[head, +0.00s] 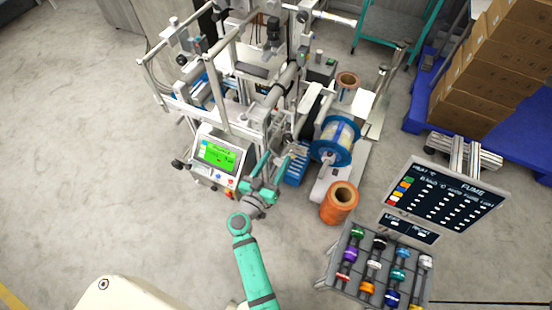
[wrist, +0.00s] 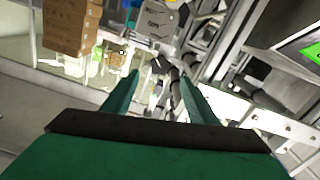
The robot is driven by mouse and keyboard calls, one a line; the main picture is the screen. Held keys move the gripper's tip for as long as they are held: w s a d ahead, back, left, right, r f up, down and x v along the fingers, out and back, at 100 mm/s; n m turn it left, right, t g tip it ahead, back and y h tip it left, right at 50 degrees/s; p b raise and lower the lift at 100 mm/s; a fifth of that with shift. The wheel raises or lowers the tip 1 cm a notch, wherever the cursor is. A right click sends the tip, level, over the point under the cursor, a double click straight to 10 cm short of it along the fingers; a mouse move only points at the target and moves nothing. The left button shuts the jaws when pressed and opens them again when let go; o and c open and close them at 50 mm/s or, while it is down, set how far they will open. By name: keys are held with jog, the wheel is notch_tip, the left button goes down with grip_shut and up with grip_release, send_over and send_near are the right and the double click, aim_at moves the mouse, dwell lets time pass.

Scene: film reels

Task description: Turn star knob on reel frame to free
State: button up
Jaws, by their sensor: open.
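The reel frame (head: 322,185) stands right of the machine's front and carries a blue-flanged reel (head: 337,138) of clear film. I cannot make out the star knob for certain in the head view. In the wrist view a small dark knob-like part (wrist: 160,64) shows beyond and between the fingertips; I cannot tell if it is the star knob. My gripper (head: 273,163) is in front of the machine, left of the blue-flanged reel. In the wrist view its green fingers (wrist: 160,80) are apart with nothing clearly held between them.
A control panel with a green screen (head: 217,154) is just left of my gripper. An orange roll (head: 340,203) stands on the floor to the right. A rack of coloured spools (head: 375,265) and a dark sign board (head: 440,200) are at lower right. Floor at left is clear.

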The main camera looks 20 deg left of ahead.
aim_at(287, 140)
jog(key=w+m, duration=0.2)
jog(key=w, duration=0.3)
jog(key=w+m, duration=0.2)
jog(key=w, duration=0.3)
jog(key=shift+w+d, duration=0.15)
jog(key=shift+w, duration=0.15)
dwell(0.4)
jog(key=c, duration=1.1)
jog(key=shift+o, duration=0.2)
